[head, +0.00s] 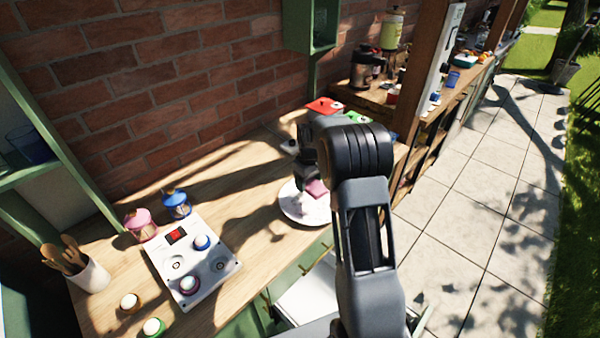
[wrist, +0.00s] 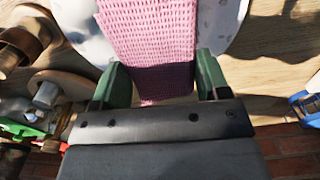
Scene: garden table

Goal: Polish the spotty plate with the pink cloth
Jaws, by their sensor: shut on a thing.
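The pink cloth (wrist: 150,40) is between the two green fingers of my gripper (wrist: 165,80) in the wrist view, and the gripper is shut on it. In the head view a small part of the cloth (head: 316,188) shows below the gripper (head: 308,182). The white plate (head: 298,209) lies on the wooden table under the cloth. In the wrist view grey spots show on the plate (wrist: 220,20) on both sides of the cloth. My arm hides part of the plate in the head view. I cannot tell whether the cloth touches the plate.
A white panel (head: 165,268) with knobs stands left of the plate. Behind it are a pink jar (head: 141,225) and a blue jar (head: 176,204). A cup of wooden utensils (head: 92,275) is far left. Red (head: 324,105) and green (head: 355,117) items lie beyond my gripper.

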